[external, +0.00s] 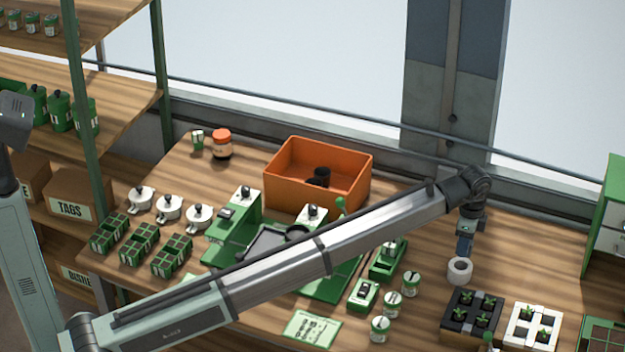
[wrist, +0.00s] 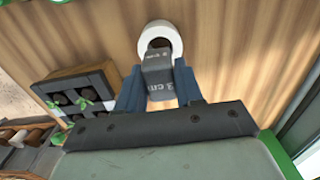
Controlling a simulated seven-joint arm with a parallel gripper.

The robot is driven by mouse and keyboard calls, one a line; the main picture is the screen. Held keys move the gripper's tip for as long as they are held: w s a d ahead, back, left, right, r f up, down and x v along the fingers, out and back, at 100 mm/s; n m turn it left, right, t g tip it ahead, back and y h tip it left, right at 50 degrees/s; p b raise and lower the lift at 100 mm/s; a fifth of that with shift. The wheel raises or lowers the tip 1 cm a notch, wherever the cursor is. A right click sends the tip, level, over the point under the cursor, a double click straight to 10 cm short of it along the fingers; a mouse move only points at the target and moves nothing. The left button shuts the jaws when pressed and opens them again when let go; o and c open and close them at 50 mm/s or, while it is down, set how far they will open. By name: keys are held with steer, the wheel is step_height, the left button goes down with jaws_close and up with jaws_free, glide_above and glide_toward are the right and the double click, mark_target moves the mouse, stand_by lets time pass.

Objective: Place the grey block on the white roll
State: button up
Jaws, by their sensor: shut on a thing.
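The white roll (external: 460,271) stands on the wooden table at the right, with its round hole showing. It also shows in the wrist view (wrist: 161,31), at the top middle. My gripper (external: 465,246) is just above the roll and points down. In the wrist view its two blue fingers (wrist: 156,88) are shut on the grey block (wrist: 158,84), which has white lettering on it. The block overlaps the near part of the roll in that view. I cannot tell whether the block touches the roll. In the external view the block is hard to make out.
A black seedling tray (external: 473,335) and a white one (external: 531,327) stand in front of the roll. Several small green and white jars (external: 409,284) are to its left. An orange bin (external: 347,193) stands at the back. The table right of the roll is clear.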

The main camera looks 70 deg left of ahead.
steer(key=shift+f, duration=2.1)
steer(key=shift+f, duration=0.15)
steer(key=o, duration=1)
steer(key=shift+o, duration=0.2)
step_height(320, 180, up, 12)
steer(key=shift+r, duration=0.2)
